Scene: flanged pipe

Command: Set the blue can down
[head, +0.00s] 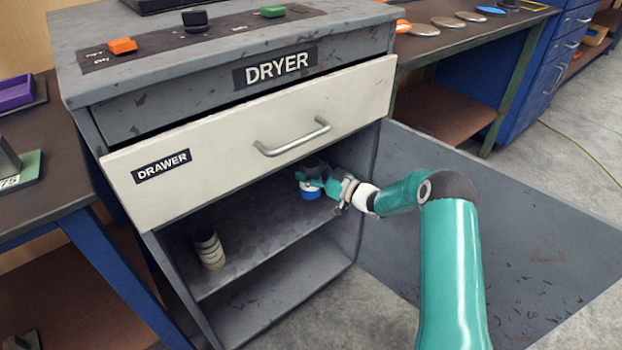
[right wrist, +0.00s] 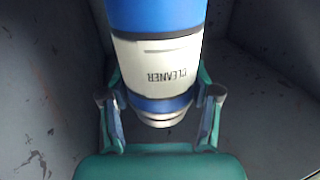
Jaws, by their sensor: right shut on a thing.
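The blue can (right wrist: 155,15) fills the top middle of the right wrist view, with a white band reading CLEANER upside down in the picture. My right gripper (right wrist: 158,95) has its fingers on both sides of the can and is shut on it. In the head view, the right gripper (head: 312,178) reaches into the cabinet under the drawer, and a blue part of the can (head: 311,193) shows below it. The rest of the can is hidden by the gripper. I cannot tell whether the can touches the shelf (head: 262,228). My left gripper is not in view.
A cream ribbed container (head: 209,250) stands at the left of the same shelf. The cream drawer front (head: 215,150) with its metal handle (head: 292,137) hangs just above my right gripper. The shelf's middle is clear. A lower compartment (head: 285,298) looks empty.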

